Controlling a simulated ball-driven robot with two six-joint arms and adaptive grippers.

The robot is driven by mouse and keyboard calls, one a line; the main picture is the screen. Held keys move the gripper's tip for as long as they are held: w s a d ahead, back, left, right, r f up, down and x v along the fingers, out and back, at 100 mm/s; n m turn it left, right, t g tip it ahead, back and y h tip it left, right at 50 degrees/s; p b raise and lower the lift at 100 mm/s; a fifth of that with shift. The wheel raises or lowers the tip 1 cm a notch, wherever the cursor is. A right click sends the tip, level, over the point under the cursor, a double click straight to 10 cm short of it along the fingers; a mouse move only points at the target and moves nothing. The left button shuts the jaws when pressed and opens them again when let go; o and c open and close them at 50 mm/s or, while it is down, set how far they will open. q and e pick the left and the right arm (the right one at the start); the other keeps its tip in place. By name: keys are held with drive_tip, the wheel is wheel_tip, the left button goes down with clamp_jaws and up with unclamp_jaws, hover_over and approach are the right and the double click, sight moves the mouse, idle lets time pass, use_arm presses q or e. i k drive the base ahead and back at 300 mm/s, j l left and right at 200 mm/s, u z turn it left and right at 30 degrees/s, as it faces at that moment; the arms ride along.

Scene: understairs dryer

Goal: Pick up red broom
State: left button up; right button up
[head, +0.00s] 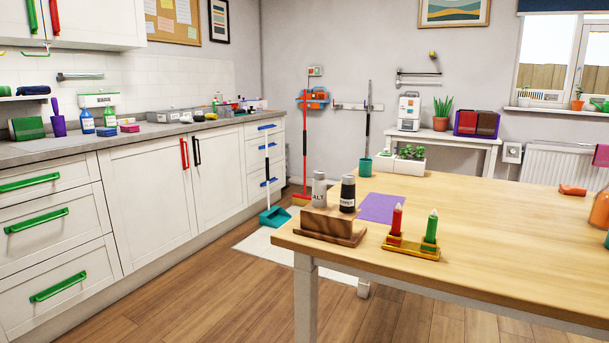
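A red broom (305,145) stands upright at the back of the room, in the gap between the blue-handled drawer unit and the table. It has a long thin red handle and a red head with yellowish bristles (302,199) at the floor. Its top reaches the small rack on the wall; I cannot tell whether it touches it. Neither of my grippers is in view.
A teal dustpan (274,215) with a long handle stands in front of the broom, to its left. The wooden table (500,220) fills the right side. White cabinets (150,195) line the left. Wooden floor (210,300) lies clear between them, with a pale mat (262,243) near the dustpan.

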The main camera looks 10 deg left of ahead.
sight(302, 200)
drive_tip(key=i+j+u, duration=0.5)
drive_tip(key=i+u, duration=0.25)
drive_tip(key=i+j+u, duration=0.2)
drive_tip(key=u, duration=0.15)
drive_tip(key=i+u, duration=0.35)
drive_tip(key=i+j+u, duration=0.1)
drive_tip(key=i+u, duration=0.25)
drive_tip(key=i+z, duration=0.2)
drive_tip(key=i, duration=0.25)
drive_tip(key=i+j+z, duration=0.25)
drive_tip(key=i, duration=0.15)
drive_tip(key=i+l+z, duration=0.2)
drive_tip(key=i+z, duration=0.15)
drive_tip(key=z, duration=0.15)
drive_tip(key=i+l+z, duration=0.1)
drive_tip(key=i+z, duration=0.25)
drive_tip(key=z, duration=0.15)
drive_tip(key=i+j+z, duration=0.1)
drive_tip(key=i+z, duration=0.25)
drive_tip(key=z, duration=0.15)
drive_tip(key=i+z, duration=0.45)
drive_tip(key=i, duration=1.4)
